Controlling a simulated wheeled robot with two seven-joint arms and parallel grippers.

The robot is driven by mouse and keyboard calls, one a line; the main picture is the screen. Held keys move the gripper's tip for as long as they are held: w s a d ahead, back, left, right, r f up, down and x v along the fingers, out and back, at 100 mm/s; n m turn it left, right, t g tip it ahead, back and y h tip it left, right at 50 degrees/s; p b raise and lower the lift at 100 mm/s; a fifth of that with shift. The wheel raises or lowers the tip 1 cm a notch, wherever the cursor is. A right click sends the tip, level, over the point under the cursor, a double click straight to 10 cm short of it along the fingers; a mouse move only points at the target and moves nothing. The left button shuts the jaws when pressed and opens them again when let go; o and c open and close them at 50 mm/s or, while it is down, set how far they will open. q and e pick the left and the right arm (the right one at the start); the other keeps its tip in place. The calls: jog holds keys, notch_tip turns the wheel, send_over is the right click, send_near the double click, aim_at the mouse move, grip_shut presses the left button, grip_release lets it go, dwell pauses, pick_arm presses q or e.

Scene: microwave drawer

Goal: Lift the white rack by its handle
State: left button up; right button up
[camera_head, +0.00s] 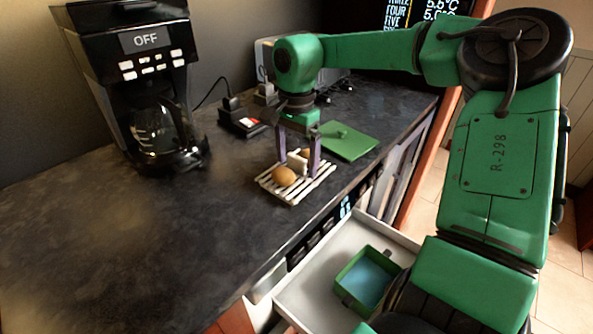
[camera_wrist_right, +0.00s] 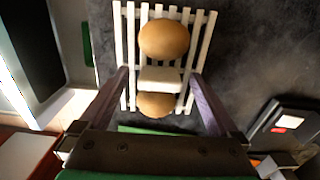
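The white slatted rack (camera_head: 318,187) lies on the dark counter, with its handle (camera_wrist_right: 160,79) rising across the middle. One brown rounded item (camera_head: 284,176) sits on the near side of the handle, and a second one (camera_wrist_right: 156,104) sits on the other side. My right gripper (camera_head: 298,164) points down over the rack. Its two purple fingers stand on either side of the handle, open, with a gap on both sides in the right wrist view. The fingers partly hide the handle and the second item in the head view. My left gripper is not in view.
A green flat board (camera_head: 348,141) lies just behind the rack. A coffee maker (camera_head: 150,85) stands at the left, with a small dark device (camera_head: 241,119) between. Below the counter edge, an open white drawer (camera_head: 310,290) holds a green box (camera_head: 365,279). The left counter is clear.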

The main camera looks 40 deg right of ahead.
jog(key=c, duration=1.4)
jog(key=shift+r, duration=0.15)
